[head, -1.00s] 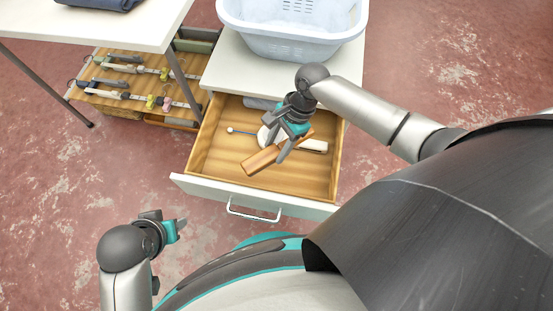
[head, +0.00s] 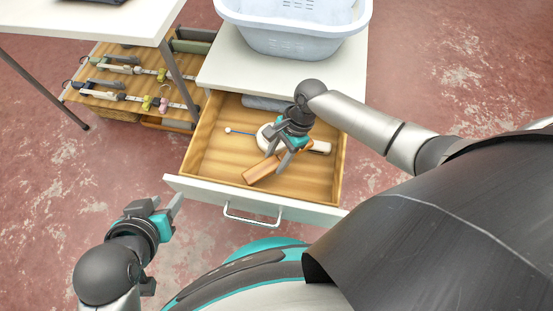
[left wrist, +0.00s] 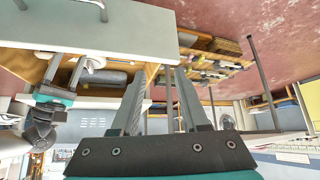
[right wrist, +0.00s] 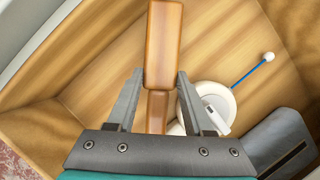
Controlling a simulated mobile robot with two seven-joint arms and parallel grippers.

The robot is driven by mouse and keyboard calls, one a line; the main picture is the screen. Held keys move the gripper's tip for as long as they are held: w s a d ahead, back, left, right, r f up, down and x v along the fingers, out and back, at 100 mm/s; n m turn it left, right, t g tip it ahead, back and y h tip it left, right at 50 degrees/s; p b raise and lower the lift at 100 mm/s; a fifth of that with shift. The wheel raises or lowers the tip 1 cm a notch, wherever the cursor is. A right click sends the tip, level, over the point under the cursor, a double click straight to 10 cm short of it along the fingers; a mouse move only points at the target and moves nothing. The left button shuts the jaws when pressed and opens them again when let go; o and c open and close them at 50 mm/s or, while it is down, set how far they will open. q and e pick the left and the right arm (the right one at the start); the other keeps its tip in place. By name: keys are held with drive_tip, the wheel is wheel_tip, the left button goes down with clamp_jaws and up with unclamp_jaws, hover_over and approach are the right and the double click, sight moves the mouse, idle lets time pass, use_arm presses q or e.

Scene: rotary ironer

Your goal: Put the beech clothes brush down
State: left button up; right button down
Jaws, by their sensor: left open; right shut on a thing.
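The beech clothes brush (head: 262,170) is a long orange-brown wooden piece in the open drawer (head: 208,152), toward its front. My right gripper (head: 278,161) reaches down into the drawer and is shut on the brush. In the right wrist view the brush (right wrist: 164,45) runs between the fingers, its wide part beyond them and a narrower part nearer. I cannot tell whether it touches the drawer floor. My left gripper (head: 166,205) is open and empty, outside the drawer, left of its front.
A white round thing with a handle (head: 320,147), a blue stick with a white tip (head: 240,132) and a grey thing (head: 262,103) share the drawer. A basket (head: 290,40) stands on the cabinet. A white table (head: 90,22) is left. The drawer's left floor is clear.

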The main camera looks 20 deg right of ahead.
use_arm(q)
drive_tip(key=shift+w+d+t+h, duration=0.3)
drive_tip(key=shift+w+d+t, duration=0.15)
drive_tip(key=shift+d, duration=0.15)
use_arm(e)
drive_tip(key=shift+f, duration=0.35)
drive_tip(key=shift+f, duration=0.2)
drive_tip(key=shift+c, duration=1.5)
unclamp_jaws()
drive_tip(key=shift+r, duration=0.1)
